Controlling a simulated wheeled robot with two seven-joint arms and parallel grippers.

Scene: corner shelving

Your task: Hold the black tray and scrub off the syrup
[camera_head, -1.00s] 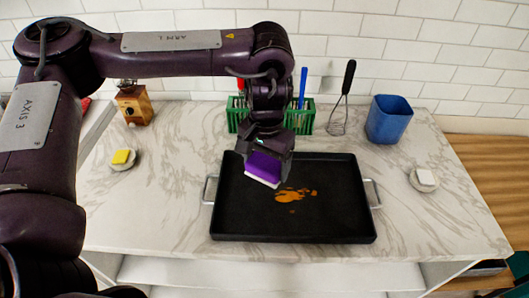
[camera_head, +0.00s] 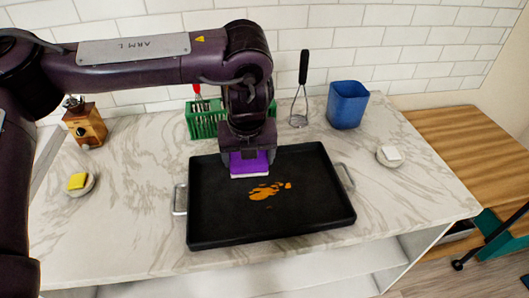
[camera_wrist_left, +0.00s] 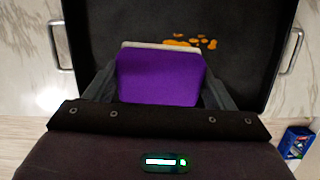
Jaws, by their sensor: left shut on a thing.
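The black tray (camera_head: 220,215) lies on the marble counter with a metal handle at each side. Orange-brown syrup (camera_head: 266,191) is smeared in patches near its middle; it also shows in the left wrist view (camera_wrist_left: 190,41). My left gripper (camera_head: 248,158) is shut on a purple sponge (camera_head: 250,163) with a pale underside. The sponge is over the back part of the tray, just behind the syrup. In the left wrist view the sponge (camera_wrist_left: 160,77) sits between the two fingers. Whether it touches the tray is unclear. My right gripper is not in view.
A green rack (camera_head: 205,120), a whisk (camera_head: 300,95) and a blue container (camera_head: 347,104) stand behind the tray. A dish with a yellow block (camera_head: 78,181) is at left, one with a white block (camera_head: 390,154) at right. A wooden grinder (camera_head: 86,126) stands back left.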

